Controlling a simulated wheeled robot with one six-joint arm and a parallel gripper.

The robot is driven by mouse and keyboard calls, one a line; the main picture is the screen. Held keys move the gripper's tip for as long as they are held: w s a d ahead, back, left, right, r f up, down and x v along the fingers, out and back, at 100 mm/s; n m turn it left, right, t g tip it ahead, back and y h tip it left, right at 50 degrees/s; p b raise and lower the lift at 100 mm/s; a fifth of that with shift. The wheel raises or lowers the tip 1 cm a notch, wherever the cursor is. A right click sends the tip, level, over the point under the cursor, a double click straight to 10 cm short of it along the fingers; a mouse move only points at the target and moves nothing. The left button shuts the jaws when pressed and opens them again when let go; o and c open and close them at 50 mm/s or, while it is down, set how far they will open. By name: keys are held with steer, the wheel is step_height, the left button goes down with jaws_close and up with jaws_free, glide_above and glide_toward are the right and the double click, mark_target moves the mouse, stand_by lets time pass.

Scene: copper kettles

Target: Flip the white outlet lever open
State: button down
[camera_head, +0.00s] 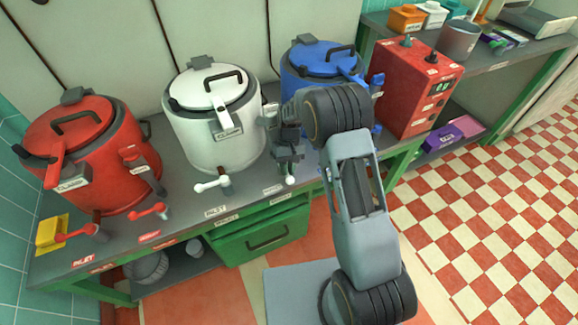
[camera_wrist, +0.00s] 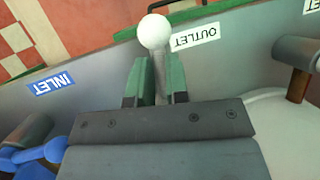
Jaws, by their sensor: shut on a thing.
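The white kettle (camera_head: 215,115) stands on the bench in the head view, left of my gripper. My gripper (camera_head: 288,163) points down at the bench's front edge, to the right of that kettle. In the wrist view my gripper's green fingers (camera_wrist: 155,85) are shut on the stem of the white outlet lever (camera_wrist: 154,32). The lever's white ball end sticks out past the fingertips, beside a white OUTLET label (camera_wrist: 195,39). In the head view the lever's white ball (camera_head: 291,181) shows just below my gripper. The lever's base is hidden by my gripper.
A red kettle (camera_head: 85,155) stands to the left and a blue kettle (camera_head: 318,70) close behind my arm. The white inlet lever (camera_head: 212,184) is left of my gripper. A red control box (camera_head: 412,90) stands at the right. A green drawer (camera_head: 262,238) is below the bench top.

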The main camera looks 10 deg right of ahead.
steer(key=shift+s+d+f+n, duration=0.1)
steer(key=shift+s+f+n, duration=0.15)
steer(key=shift+n, duration=0.25)
steer(key=shift+d+h, duration=0.15)
steer(key=shift+h, duration=0.15)
steer(key=c, duration=1.1)
jaws_free()
steer(key=shift+r, duration=0.1)
steer(key=shift+w+r, duration=0.1)
steer(key=p+v, duration=0.1)
steer(key=v, duration=0.6)
steer(key=shift+r, duration=0.15)
steer(key=shift+w+r, duration=0.1)
steer(key=shift+w, duration=0.05)
